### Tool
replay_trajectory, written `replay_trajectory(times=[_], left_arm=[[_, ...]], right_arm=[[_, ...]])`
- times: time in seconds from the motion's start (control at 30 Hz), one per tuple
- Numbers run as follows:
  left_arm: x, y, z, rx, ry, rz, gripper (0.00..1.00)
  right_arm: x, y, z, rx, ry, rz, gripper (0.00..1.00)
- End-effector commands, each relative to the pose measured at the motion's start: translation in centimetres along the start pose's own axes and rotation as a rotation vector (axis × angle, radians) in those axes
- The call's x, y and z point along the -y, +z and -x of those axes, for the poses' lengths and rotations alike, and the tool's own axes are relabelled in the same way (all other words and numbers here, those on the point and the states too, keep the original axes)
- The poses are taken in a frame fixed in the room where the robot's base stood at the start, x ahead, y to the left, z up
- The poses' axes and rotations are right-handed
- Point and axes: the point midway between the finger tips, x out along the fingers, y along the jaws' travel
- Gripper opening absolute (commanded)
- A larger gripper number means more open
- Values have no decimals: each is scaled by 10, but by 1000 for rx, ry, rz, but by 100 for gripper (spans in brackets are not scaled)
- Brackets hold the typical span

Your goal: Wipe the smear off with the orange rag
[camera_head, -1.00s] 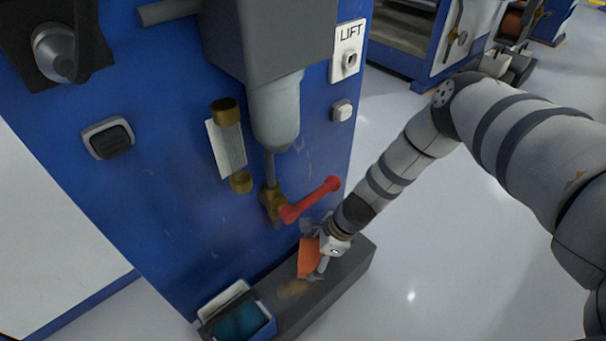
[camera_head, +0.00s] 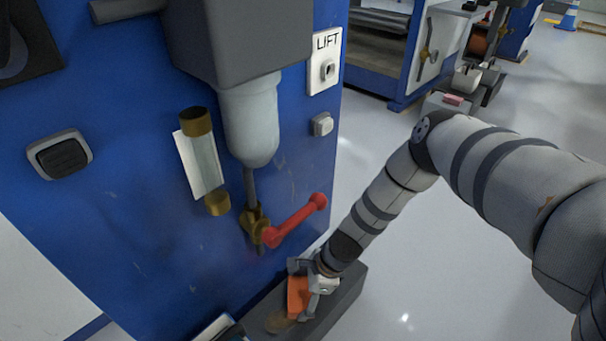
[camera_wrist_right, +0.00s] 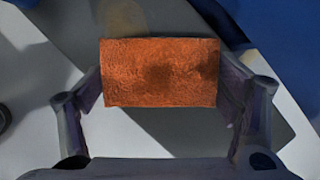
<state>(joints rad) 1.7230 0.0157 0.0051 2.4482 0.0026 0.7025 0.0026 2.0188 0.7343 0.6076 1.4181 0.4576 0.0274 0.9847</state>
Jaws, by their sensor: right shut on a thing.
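The orange rag (camera_head: 298,297) is in my right gripper (camera_head: 307,286), low over the dark grey ledge at the foot of the blue machine. In the right wrist view the rag (camera_wrist_right: 160,72) is a flat orange rectangle with a darker patch, held between the two fingers (camera_wrist_right: 160,95). The brownish smear (camera_head: 281,322) lies on the ledge just below and left of the rag. In the right wrist view a tan patch of it (camera_wrist_right: 120,14) shows beyond the rag's top edge. I cannot tell whether the rag touches the ledge. My left gripper is not in view.
The grey ledge (camera_head: 340,295) runs along the blue panel (camera_head: 130,230). A red-handled valve (camera_head: 290,222) juts out above the rag. A tray (camera_head: 222,328) at the ledge's left end is partly cut off.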

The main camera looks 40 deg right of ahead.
Motion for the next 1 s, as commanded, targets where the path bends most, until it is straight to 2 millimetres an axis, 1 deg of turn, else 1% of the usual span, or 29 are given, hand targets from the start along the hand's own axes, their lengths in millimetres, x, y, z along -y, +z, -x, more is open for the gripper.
replay_trajectory(times=[1.0], left_arm=[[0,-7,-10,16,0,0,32]], right_arm=[[0,-8,-18,-1,0,0,60]])
